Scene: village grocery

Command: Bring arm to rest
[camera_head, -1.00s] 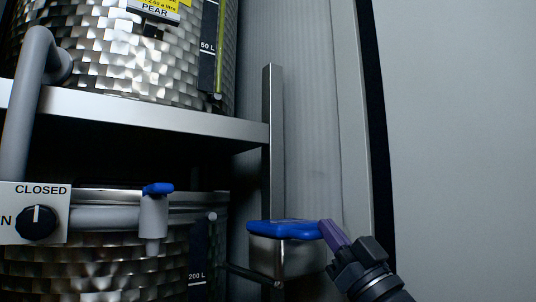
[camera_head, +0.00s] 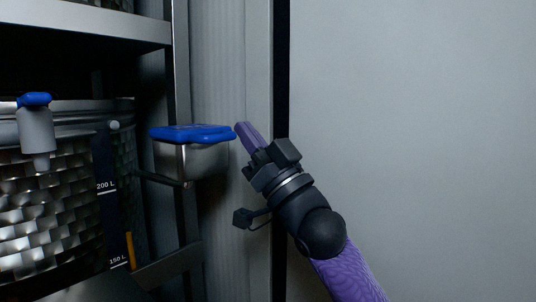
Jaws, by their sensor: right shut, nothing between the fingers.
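My right arm comes in from the lower right, with a purple sleeve-like link and black wrist parts. My right gripper (camera_head: 243,128) has purple fingers that are shut with nothing between them. Its tips point up and left, close to the right edge of a blue-lidded metal container (camera_head: 190,160). I cannot tell whether the fingertips touch the blue lid. My left gripper is not in view.
A metal tank (camera_head: 55,215) with a litre scale stands at the left, with a blue-handled tap (camera_head: 37,130) in front. A metal shelf (camera_head: 90,22) runs above it. A grey upright (camera_head: 181,80) stands behind the container. A plain grey wall (camera_head: 420,120) fills the right.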

